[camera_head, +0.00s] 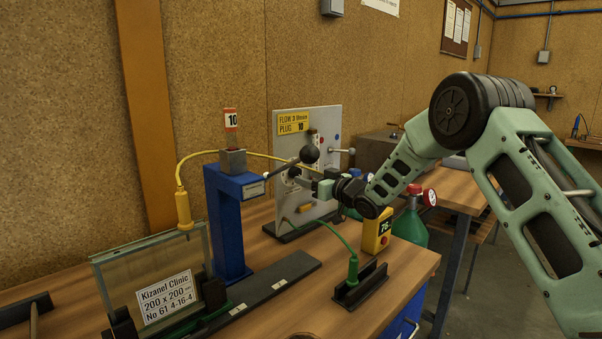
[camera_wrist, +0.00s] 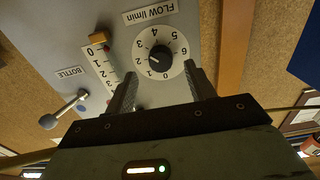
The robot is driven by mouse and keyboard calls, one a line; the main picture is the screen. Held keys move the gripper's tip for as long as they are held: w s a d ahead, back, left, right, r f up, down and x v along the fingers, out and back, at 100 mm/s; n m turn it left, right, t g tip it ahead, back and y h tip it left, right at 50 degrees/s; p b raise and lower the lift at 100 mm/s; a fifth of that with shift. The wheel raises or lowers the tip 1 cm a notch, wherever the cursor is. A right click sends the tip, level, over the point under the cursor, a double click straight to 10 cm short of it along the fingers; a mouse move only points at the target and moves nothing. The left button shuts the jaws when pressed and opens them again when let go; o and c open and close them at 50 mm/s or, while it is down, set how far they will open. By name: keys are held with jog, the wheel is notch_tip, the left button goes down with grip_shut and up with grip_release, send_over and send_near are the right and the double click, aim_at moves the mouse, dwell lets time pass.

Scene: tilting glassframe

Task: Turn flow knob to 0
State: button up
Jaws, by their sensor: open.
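The black flow knob (camera_wrist: 161,55) sits at the centre of a white round dial (camera_wrist: 144,37) on a grey panel, upside down in the wrist view. A small pale mark on the knob points to the lower left, roughly towards the 2; the exact reading is hard to tell. My gripper (camera_wrist: 160,74) is open, its two dark fingers apart and reaching towards the dial, with the knob between and just beyond the tips. Neither finger visibly touches the knob.
A yellow label on the panel (camera_head: 293,122) reads flow 3 l/min, plug 10. A black-ended lever (camera_head: 309,155) and a blue post (camera_head: 228,215) stand left of my gripper.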

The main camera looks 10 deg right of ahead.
aim_at(298, 174)
jog(key=shift+p+x, duration=0.3)
jog(key=shift+x, duration=1.9)
jog(key=c, duration=1)
jog(key=shift+o, duration=0.2)
